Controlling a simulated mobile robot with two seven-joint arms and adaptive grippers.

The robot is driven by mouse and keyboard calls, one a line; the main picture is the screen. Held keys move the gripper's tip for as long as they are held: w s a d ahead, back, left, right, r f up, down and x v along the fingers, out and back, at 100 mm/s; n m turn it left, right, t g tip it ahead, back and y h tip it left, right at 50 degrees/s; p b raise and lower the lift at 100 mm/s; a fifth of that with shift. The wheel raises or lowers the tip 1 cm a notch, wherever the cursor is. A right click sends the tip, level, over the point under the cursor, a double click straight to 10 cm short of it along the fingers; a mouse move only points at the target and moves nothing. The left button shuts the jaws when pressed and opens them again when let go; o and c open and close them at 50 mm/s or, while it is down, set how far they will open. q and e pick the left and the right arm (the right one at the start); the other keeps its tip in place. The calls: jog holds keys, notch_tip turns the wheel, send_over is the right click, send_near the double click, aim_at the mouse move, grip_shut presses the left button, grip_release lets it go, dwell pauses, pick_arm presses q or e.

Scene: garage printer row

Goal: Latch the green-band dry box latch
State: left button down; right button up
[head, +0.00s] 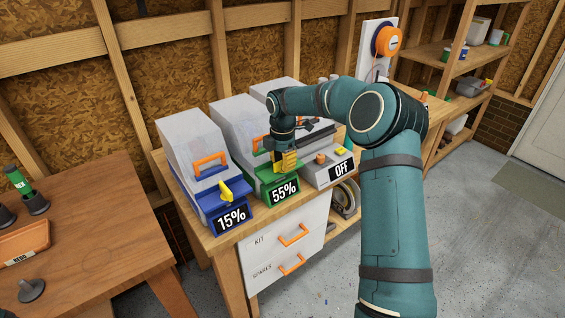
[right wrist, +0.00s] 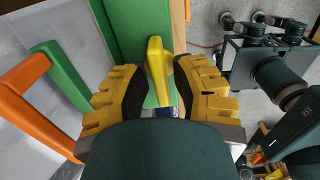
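The green-band dry box (head: 238,119) stands between two other machines on the wooden bench, with a green front band and a 55% display (head: 284,191). My right gripper (head: 287,163) is at the front of this box and hides its latch in the head view. In the right wrist view the yellow latch (right wrist: 157,68) lies between the two yellow-padded fingers of the right gripper (right wrist: 160,88), against the green band (right wrist: 120,25). The fingers are open, with a narrow gap on each side of the latch. My left gripper is not in view.
A blue-band dry box (head: 190,140) with a 15% display and yellow latch (head: 226,191) stands to the left. A grey unit marked OFF (head: 341,169) stands to the right. An orange handle (right wrist: 30,95) is beside my gripper. Drawers (head: 275,262) are below.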

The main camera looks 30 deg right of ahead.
jog(key=shift+o, duration=0.3)
grip_shut()
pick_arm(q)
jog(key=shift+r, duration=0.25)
pick_arm(e)
jog(key=shift+m, duration=0.3)
jog(key=m+p, duration=0.2)
jog(key=shift+m, duration=0.4)
jog(key=m+p, duration=0.1)
jog(key=m, duration=0.2)
jog(key=shift+m, duration=0.3)
jog(key=m+p, duration=0.1)
jog(key=m, duration=0.4)
jog(key=shift+m, duration=0.3)
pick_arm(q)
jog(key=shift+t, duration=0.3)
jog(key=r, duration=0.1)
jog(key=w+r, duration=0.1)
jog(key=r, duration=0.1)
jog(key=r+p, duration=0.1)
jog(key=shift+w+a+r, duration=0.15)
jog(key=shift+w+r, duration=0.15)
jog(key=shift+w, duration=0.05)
pick_arm(e)
jog(key=m, duration=0.5)
jog(key=shift+s+f, duration=0.1)
jog(key=shift+f, duration=0.05)
jog(key=shift+m, duration=0.3)
